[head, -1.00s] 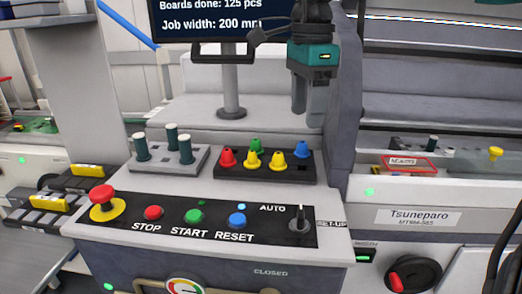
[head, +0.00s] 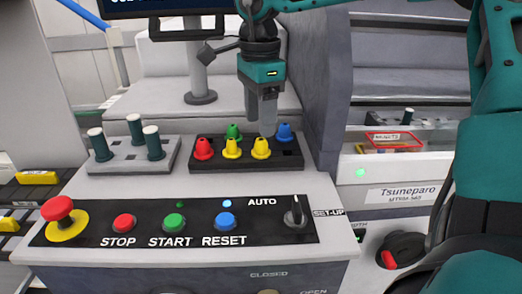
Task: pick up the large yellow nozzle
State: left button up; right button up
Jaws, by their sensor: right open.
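A dark nozzle holder (head: 292,160) on the console's top carries a red nozzle (head: 203,149), a green nozzle (head: 233,132), a blue nozzle (head: 284,132) and two yellow ones. The yellow nozzle on the right (head: 261,149) looks slightly larger than the yellow nozzle on the left (head: 231,149). My right gripper (head: 263,127) points down, open and empty, with its fingertips close above and slightly behind the right yellow nozzle. Whether they touch it cannot be told. My left gripper is out of view.
A grey block (head: 165,160) with several dark pegs stands left of the holder. In front are the red emergency stop (head: 58,208), the buttons and the mode switch (head: 296,212). A monitor stand (head: 197,75) is behind. A grey panel (head: 325,95) rises close at the right.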

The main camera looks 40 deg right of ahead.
aim_at(260, 139)
jog(key=f, duration=0.5)
jog(key=shift+s+a+b, duration=0.1)
jog(key=shift+s+b, duration=0.1)
jog(key=shift+b, duration=0.15)
jog(key=shift+c, duration=0.4)
grip_shut()
